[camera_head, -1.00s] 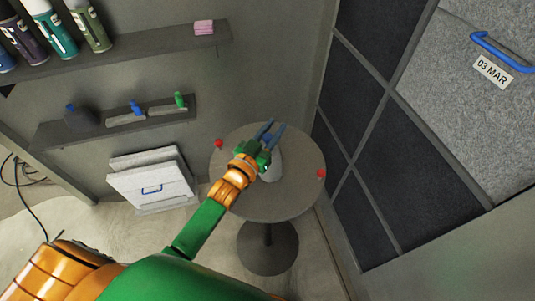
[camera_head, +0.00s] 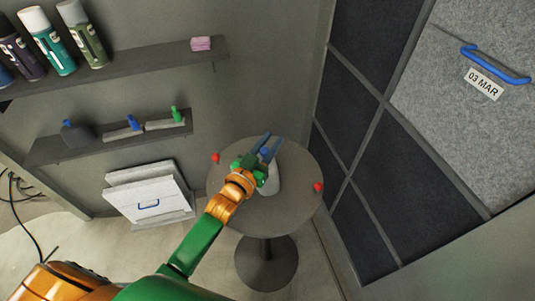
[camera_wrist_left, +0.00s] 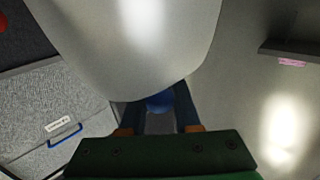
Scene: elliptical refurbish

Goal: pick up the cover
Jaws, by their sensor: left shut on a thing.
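The cover is a smooth pale grey, rounded piece (camera_head: 272,184) with a blue knob (camera_head: 265,151). It shows over the round grey table, partly hidden by my left gripper (camera_head: 268,146). In the left wrist view the cover (camera_wrist_left: 130,45) fills the upper middle, and its blue knob (camera_wrist_left: 159,102) sits between the two fingers of my left gripper (camera_wrist_left: 158,110). The left gripper is shut on the knob. I cannot tell whether the cover touches the tabletop. My right gripper is not in view.
The round table (camera_head: 232,206) has red knobs at its left (camera_head: 216,157) and right (camera_head: 318,187) edges. Wall shelves (camera_head: 130,70) with bottles stand at left. A dark panelled wall (camera_head: 405,170) stands close at right.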

